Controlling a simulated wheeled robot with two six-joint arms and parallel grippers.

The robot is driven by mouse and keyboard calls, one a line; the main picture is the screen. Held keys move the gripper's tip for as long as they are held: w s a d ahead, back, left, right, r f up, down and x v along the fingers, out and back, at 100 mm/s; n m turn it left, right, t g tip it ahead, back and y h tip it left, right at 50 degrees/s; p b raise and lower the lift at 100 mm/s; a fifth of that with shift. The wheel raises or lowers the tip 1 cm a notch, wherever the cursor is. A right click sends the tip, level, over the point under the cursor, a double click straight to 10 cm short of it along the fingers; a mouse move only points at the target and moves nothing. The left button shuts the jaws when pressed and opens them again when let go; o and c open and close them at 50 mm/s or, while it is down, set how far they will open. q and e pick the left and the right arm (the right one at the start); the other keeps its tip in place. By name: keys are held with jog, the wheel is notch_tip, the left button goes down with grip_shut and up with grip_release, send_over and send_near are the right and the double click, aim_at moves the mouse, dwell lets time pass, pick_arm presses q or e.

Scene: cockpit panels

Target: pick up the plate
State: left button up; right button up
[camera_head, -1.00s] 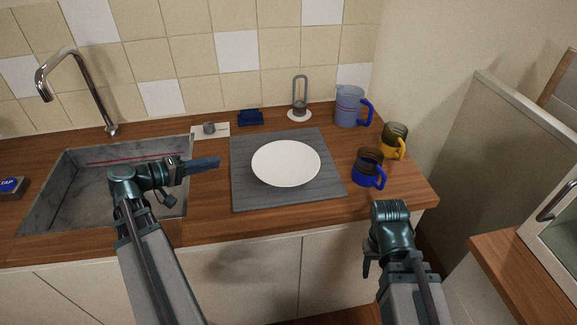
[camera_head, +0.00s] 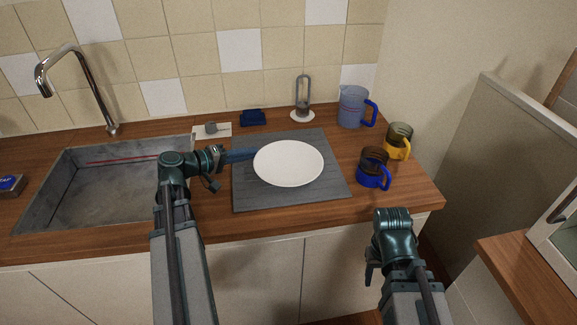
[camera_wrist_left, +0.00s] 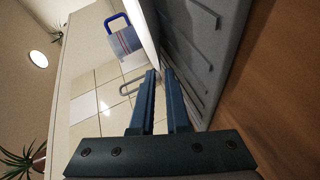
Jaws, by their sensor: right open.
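The white round plate (camera_head: 288,163) lies on the grey ribbed mat (camera_head: 247,198) on the counter. My left gripper (camera_head: 250,154) reaches in from the left, turned sideways and low over the mat, with its blue fingertips at the plate's left rim. In the left wrist view its fingers (camera_wrist_left: 158,75) are parted, and the plate's pale edge (camera_wrist_left: 147,28) runs down to the gap between the tips. I cannot tell whether they touch it. My right gripper (camera_head: 370,272) hangs open and empty in front of the counter, right of the plate.
A blue mug (camera_head: 373,168), a yellow-handled mug (camera_head: 398,142) and a measuring jug (camera_head: 352,106) stand right of the mat. A sink (camera_head: 108,195) with a tap is at left. A dark blue item (camera_head: 253,117) and a small stand (camera_head: 302,101) are behind the mat.

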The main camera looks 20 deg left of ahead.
pick_arm(q)
jog(key=shift+x, duration=0.95)
grip_shut()
dwell(0.3)
jog(key=shift+r, duration=0.15)
dwell(0.5)
